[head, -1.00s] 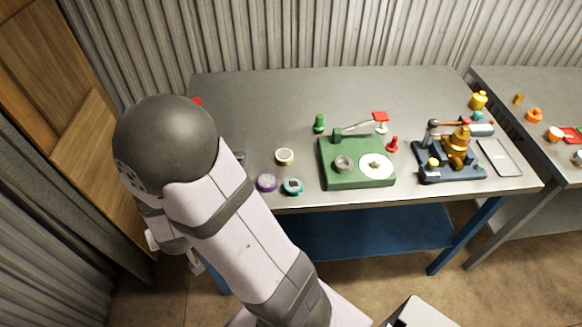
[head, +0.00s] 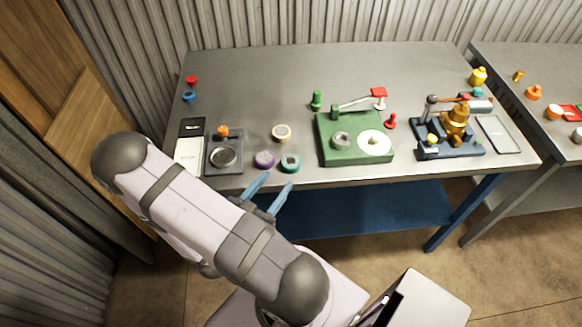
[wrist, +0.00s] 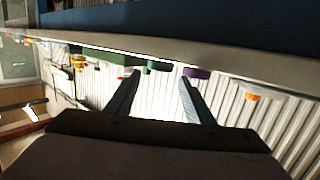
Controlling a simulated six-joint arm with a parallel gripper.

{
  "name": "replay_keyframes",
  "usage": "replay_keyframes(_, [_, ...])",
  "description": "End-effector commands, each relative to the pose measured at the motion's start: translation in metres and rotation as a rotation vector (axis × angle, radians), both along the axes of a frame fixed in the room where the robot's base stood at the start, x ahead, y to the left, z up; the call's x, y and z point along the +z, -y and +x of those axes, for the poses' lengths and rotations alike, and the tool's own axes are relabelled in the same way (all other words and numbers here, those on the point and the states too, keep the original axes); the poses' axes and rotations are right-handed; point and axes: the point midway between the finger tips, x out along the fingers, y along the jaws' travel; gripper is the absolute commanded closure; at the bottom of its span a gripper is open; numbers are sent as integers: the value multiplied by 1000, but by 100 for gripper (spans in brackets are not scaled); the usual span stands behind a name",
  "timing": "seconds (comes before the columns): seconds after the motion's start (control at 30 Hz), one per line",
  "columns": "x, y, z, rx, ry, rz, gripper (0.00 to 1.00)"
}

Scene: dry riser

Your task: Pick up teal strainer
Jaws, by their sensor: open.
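The teal strainer (head: 290,163), a small round ring-like piece with a dark middle, sits near the front edge of the grey table. A purple round piece (head: 264,159) stands close to its left. My gripper (head: 278,179) is open and empty, in front of the table edge, with its two blue fingers pointing toward these pieces. In the wrist view, which looks low along the table edge, the fingers (wrist: 160,77) are spread. A small teal-green piece (wrist: 152,66) shows beyond the gap between them, and the purple piece (wrist: 197,72) beyond the other finger.
A cream ring (head: 281,133) stands behind the teal strainer. A green fixture (head: 328,151) with a white disc is close on its right, and a dark grey fixture (head: 224,167) is to the left. The table's back middle is clear.

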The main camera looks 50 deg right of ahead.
Motion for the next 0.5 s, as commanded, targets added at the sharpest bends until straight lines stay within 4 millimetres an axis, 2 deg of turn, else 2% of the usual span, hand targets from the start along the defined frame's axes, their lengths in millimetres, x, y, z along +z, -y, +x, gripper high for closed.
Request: replay_keyframes(0.5, [-2,21,5,1,-2,2,52])
